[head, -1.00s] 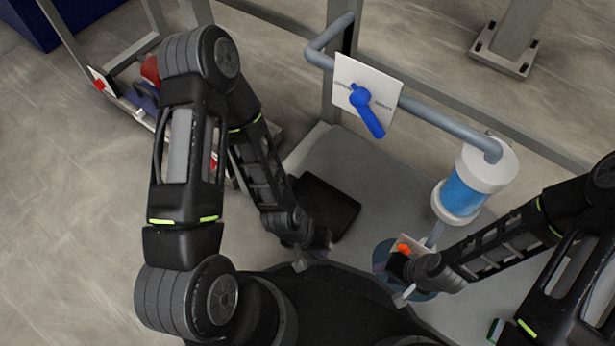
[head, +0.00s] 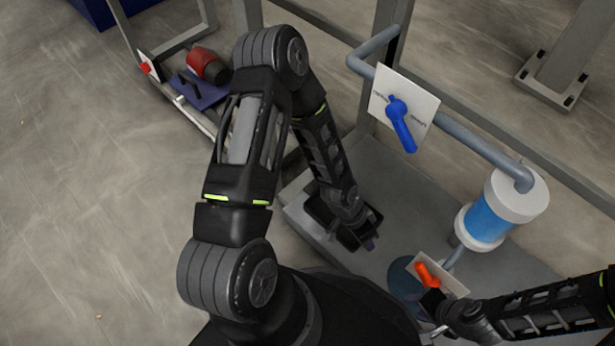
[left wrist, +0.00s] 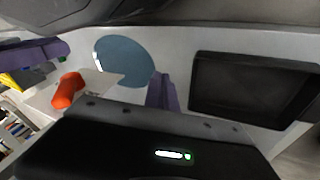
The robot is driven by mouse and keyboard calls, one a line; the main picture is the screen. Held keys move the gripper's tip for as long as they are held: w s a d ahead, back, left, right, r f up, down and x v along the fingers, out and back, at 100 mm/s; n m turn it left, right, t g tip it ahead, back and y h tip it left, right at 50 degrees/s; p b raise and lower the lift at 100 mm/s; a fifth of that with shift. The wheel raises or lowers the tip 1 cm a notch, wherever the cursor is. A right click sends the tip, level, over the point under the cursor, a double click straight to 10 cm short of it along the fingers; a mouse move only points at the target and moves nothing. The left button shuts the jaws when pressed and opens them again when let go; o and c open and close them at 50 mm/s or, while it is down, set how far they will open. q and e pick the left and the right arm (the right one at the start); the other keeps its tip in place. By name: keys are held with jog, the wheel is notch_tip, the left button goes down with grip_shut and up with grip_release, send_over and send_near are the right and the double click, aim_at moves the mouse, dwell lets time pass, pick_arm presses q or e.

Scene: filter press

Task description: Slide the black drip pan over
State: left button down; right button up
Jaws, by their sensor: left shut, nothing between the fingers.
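The black drip pan (head: 318,212) lies on the grey platform, partly hidden under my left forearm in the head view. In the left wrist view the pan (left wrist: 250,92) is a dark, shallow rectangle at the right. My left gripper (head: 370,243) is shut and empty at the pan's right edge. Its purple fingers (left wrist: 161,92) show left of the pan in the wrist view; I cannot tell whether they touch it. My right gripper (head: 437,303) is beside an orange handle (head: 428,274) on a white plate; its fingers are unclear.
A teal disc (left wrist: 123,62) lies between the orange handle and the pan. A blue valve lever (head: 401,124) on a grey pipe and a blue-white cylinder (head: 490,220) stand at the right. A red motor (head: 207,65) is at the back left. Platform (head: 425,195) is bare right of the pan.

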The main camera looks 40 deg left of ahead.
pick_arm(q)
jog(key=w+a+m+y, duration=0.1)
jog(key=w+a+m, duration=0.2)
jog(key=a, duration=0.6)
jog(key=w+a+m+y, duration=0.2)
jog(key=w+a+m, duration=0.2)
jog(key=a+m, duration=0.3)
jog(key=w+a+m+g+y, duration=0.1)
jog(key=w+a+m, duration=0.3)
jog(key=a, duration=0.9)
jog(key=shift+w+m+y+p, duration=0.2)
jog(key=shift+m+y+p, duration=0.1)
jog(key=shift+m+p, duration=0.25)
notch_tip(320, 180, down, 10)
jog(key=b, duration=0.4)
